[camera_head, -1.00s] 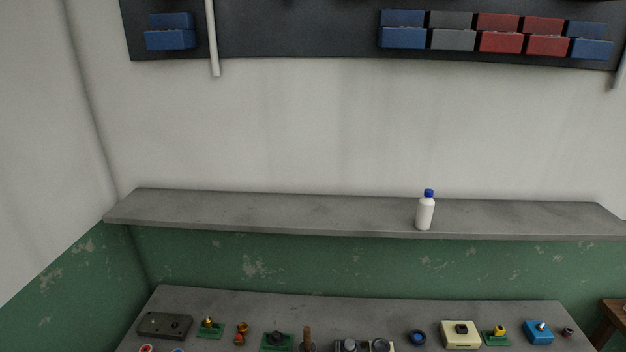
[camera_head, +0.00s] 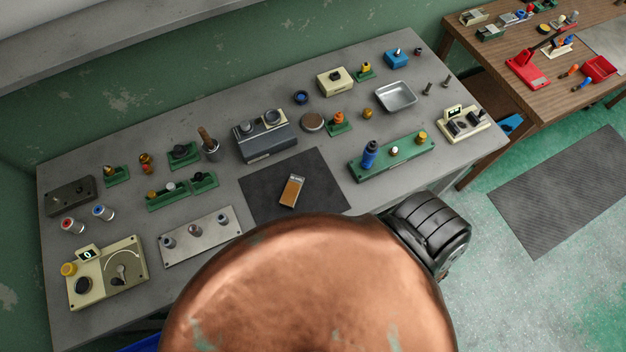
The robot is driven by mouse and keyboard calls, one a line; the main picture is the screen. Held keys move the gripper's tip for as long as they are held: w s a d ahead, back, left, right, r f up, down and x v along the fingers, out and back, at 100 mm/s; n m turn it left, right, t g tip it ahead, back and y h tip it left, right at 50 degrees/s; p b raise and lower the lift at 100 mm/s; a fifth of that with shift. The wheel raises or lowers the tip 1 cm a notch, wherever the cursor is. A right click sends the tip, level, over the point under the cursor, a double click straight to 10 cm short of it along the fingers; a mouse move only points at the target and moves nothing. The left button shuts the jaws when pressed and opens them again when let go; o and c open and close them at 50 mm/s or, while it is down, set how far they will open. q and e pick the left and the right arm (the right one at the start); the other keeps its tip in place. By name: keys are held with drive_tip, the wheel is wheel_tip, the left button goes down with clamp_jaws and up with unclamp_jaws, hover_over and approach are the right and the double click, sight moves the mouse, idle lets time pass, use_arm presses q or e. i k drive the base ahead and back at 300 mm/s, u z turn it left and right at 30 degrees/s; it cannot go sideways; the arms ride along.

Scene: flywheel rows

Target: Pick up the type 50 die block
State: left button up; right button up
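I cannot tell which thing is the type 50 die block; no marking reading 50 is legible in the head view. A small orange-brown block with a pale end (camera_head: 291,191) lies alone on the dark mat (camera_head: 265,187) in the middle of the grey bench (camera_head: 365,75). Small green fixtures with knobs or pegs stand around it, including a long one at the right (camera_head: 362,172) and a twin one at the left (camera_head: 160,205). Neither gripper is in view.
A grey plate with pegs (camera_head: 196,250) and a cream dial box (camera_head: 130,285) stand left. A dark grey machine (camera_head: 267,146) stands behind the mat. A metal tray (camera_head: 395,97) is at the back right. A wooden table (camera_head: 540,92) stands farther right. The bench's front middle is hidden.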

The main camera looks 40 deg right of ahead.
sight(290, 194)
drive_tip(key=z, duration=0.4)
drive_tip(key=k, duration=0.25)
drive_tip(key=z, duration=0.5)
